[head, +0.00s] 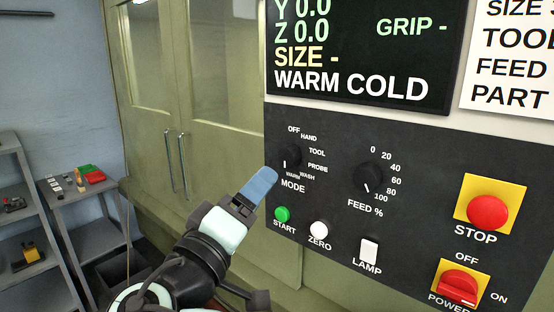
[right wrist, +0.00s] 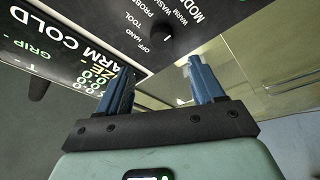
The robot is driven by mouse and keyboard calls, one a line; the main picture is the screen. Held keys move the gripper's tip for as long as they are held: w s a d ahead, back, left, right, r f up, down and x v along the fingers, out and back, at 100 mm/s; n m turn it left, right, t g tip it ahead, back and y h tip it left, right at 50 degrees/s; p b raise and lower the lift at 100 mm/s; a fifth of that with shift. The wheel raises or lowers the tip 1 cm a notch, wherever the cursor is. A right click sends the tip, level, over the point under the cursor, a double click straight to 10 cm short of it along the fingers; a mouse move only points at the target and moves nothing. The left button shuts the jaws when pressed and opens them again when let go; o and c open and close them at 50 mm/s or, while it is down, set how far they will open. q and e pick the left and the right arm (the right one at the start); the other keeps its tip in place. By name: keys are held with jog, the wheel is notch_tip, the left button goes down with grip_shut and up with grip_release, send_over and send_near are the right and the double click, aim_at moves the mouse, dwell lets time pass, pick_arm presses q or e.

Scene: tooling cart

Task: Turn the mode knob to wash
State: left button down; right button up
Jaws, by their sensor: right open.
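The black mode knob (head: 290,157) is on the dark control panel (head: 340,220), ringed by OFF, HAND, TOOL, PROBE, WASH and WARM labels. Its white mark shows low on the left of the knob in the head view, near the WARM side; its exact setting is hard to tell. My right gripper (head: 265,183) is just below and left of the knob, apart from it. In the right wrist view the two blue fingers of the gripper (right wrist: 160,68) are spread and empty, with the knob (right wrist: 160,34) beyond the gap. My left gripper is not in view.
The feed knob (head: 367,178) is right of the mode knob. A green start button (head: 282,214), white zero button (head: 319,230) and lamp switch (head: 369,250) lie below. The red stop button (head: 488,212) and power switch (head: 460,287) are farther right. Shelves (head: 85,190) stand left.

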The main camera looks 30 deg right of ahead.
aim_at(285, 157)
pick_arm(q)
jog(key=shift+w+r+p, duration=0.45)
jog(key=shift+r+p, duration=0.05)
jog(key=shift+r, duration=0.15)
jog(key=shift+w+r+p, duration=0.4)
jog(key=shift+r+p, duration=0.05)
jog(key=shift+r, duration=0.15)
pick_arm(e)
jog(key=x, duration=1)
jog(key=shift+w+f, duration=0.1)
jog(key=shift+w, duration=0.1)
jog(key=c, duration=1)
